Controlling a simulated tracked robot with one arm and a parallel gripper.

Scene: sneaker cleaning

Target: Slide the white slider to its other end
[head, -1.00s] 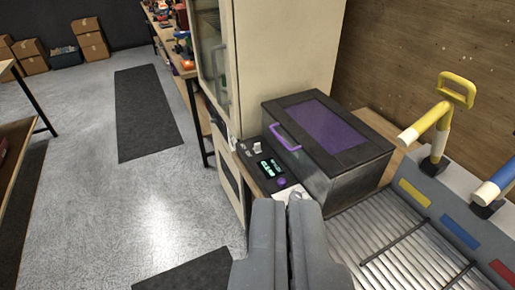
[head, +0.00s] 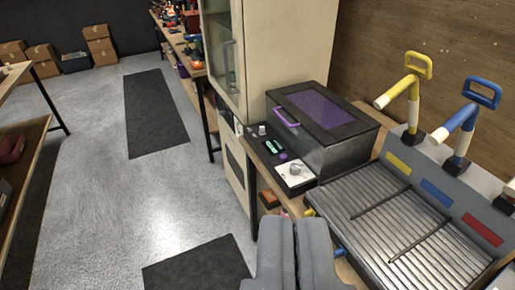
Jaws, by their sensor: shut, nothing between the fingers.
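A dark control panel (head: 271,158) lies in front of the purple-lidded box. A small white piece (head: 262,130), which looks like the white slider, stands at its far left end; its track is too small to make out. A white square plate with a round knob (head: 295,171) is at the panel's near end. My gripper (head: 296,222) is shut and empty. In the picture it is below the panel, apart from the white piece.
The dark box with a purple lid (head: 322,107) stands behind the panel. To the right is a ribbed metal tray (head: 390,215) with a yellow handle (head: 412,88) and a blue handle (head: 468,118). A tall cream cabinet (head: 277,50) stands behind.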

